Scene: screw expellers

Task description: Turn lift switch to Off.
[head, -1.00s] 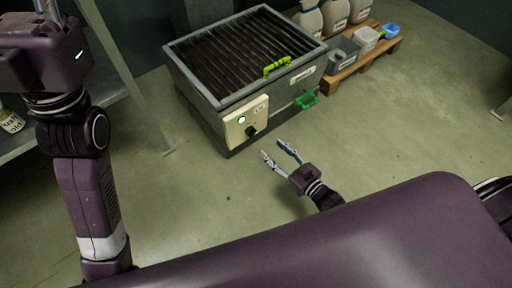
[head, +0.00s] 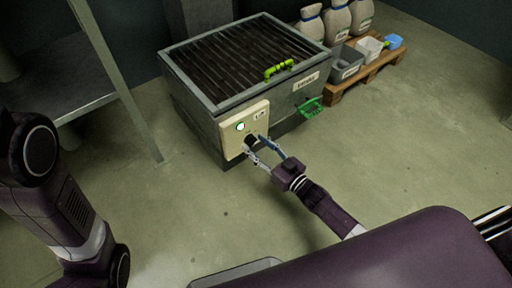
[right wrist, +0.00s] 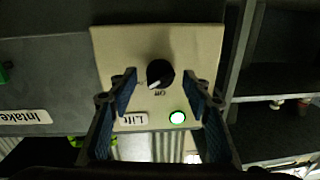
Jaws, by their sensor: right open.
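The lift switch is a black round knob (right wrist: 160,73) on a cream control panel (right wrist: 205,55), which shows upside down in the right wrist view. A white mark on the knob points down and slightly left there, near the printed word "Off". A "Lift" label (right wrist: 133,119) and a lit green lamp (right wrist: 177,117) are on the same panel. In the head view the knob (head: 250,141) is partly covered by my right gripper (head: 256,146). That gripper is open, its fingers on either side of the knob; contact is not clear. My left gripper is out of view.
The panel is on a grey machine with a slatted top (head: 240,58). A lime handle (head: 279,68) and a green handle (head: 311,107) stick out from it. A pallet (head: 370,75) with sacks and bins stands to the right. The floor in front is clear.

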